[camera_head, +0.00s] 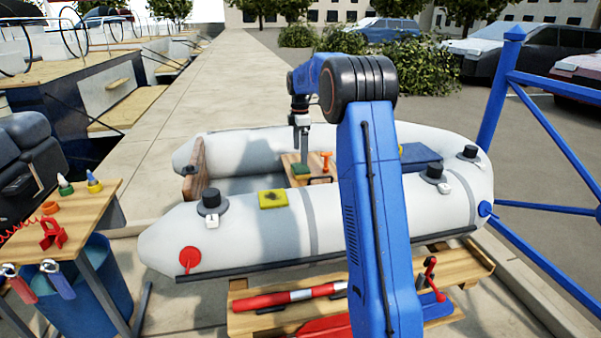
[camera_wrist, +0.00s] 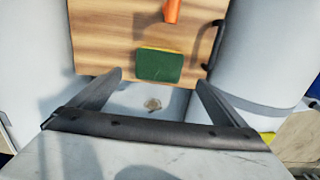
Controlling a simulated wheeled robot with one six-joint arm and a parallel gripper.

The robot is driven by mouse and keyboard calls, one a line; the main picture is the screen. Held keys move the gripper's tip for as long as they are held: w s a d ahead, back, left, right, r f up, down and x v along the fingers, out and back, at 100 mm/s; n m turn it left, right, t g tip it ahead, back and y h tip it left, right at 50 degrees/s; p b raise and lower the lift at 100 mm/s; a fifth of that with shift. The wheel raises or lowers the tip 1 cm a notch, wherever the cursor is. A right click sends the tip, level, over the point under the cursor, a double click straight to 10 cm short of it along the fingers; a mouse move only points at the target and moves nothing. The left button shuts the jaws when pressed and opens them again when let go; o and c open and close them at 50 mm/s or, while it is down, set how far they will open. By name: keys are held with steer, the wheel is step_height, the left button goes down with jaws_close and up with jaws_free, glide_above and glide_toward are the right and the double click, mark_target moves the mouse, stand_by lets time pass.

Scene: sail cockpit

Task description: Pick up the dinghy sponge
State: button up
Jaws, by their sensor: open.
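A green pad with a yellow edge, which looks like a sponge (camera_wrist: 160,66), lies flat on a wooden board in the wrist view. It also shows as a small green block (camera_head: 300,169) in the head view. A yellow pad with a dark patch (camera_head: 272,199) lies on the dinghy's near tube; I cannot tell whether it is a sponge or a cloth. My gripper (camera_wrist: 160,80) is open and empty, its fingers pointing towards the green pad, which appears between and beyond the tips. In the head view my gripper (camera_head: 303,150) hangs above the board.
The wooden board (camera_wrist: 100,35) also carries an orange item (camera_wrist: 172,10) and a dark handle (camera_wrist: 213,45). The grey inflatable dinghy (camera_head: 350,215) surrounds it, with black fittings on its tube. A side table (camera_head: 95,205) stands left, a blue frame (camera_head: 545,115) right.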

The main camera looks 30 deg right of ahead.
mark_target(301, 167)
steer(key=shift+d+f, duration=0.15)
steer(key=shift+f, duration=3.35)
steer(key=c, duration=1.1)
